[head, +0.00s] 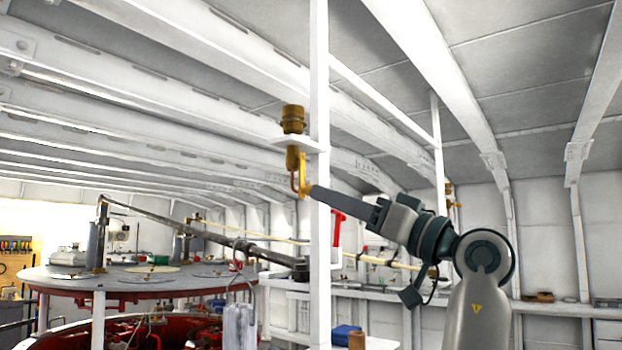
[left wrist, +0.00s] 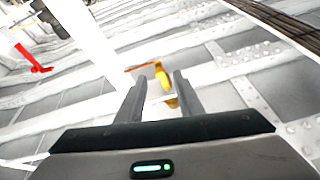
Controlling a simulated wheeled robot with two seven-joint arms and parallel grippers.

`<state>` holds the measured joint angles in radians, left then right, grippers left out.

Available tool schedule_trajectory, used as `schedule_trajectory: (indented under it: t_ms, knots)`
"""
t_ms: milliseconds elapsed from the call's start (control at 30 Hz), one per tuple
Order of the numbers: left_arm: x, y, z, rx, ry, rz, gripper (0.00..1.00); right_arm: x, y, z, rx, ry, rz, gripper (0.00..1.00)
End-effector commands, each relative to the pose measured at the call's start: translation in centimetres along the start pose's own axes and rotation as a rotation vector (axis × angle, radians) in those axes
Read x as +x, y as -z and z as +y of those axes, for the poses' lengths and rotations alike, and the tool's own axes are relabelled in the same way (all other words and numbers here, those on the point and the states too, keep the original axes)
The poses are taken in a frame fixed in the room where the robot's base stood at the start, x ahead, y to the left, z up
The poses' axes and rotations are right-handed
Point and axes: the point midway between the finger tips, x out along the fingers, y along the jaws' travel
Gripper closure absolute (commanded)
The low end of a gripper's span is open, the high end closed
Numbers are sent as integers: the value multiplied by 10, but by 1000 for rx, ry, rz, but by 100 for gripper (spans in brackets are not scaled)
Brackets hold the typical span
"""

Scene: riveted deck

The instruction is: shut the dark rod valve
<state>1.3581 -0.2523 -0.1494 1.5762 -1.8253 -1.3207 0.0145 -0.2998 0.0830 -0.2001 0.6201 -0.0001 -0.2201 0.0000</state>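A brass valve fitting (head: 292,120) sits on a small white bracket on the white post in the head view. Below it hang a yellow piece (head: 302,172) and a thin reddish-brown rod (head: 294,180). In the left wrist view the yellow piece (left wrist: 162,78) and the rod (left wrist: 141,68) show just beyond my fingertips. My left gripper (head: 312,191) reaches up from the right to the yellow piece; touching or apart I cannot tell. In the left wrist view its two fingers (left wrist: 159,82) are apart with nothing gripped. My right gripper is not in view.
The white post (head: 319,70) stands beside the valve, close to my fingers. A red handle (head: 337,226) is below right; it also shows in the left wrist view (left wrist: 34,62). A long dark bar (head: 200,235) runs over a round grey-topped table (head: 130,280) at left.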

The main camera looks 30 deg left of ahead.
Motion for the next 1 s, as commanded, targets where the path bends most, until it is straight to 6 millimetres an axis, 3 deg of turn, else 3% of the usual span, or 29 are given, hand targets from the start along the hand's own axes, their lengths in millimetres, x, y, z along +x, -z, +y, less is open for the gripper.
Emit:
schedule_trajectory:
  t_ms: [100, 300, 767, 800, 933, 1000]
  knots:
    - [23, 3, 0, 1, 1, 0, 66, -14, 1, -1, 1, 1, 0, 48]
    - [46, 2, 0, 2, 0, 1, 66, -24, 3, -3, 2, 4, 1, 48]
    - [56, 0, 0, 1, 0, 0, 66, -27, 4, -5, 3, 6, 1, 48]
    - [56, 0, 0, 1, 0, 0, 69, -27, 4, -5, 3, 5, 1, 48]
    - [56, 0, 0, 1, 0, 0, 100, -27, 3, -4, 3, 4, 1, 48]
    - [56, 0, 0, 1, 0, 0, 100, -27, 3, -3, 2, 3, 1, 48]
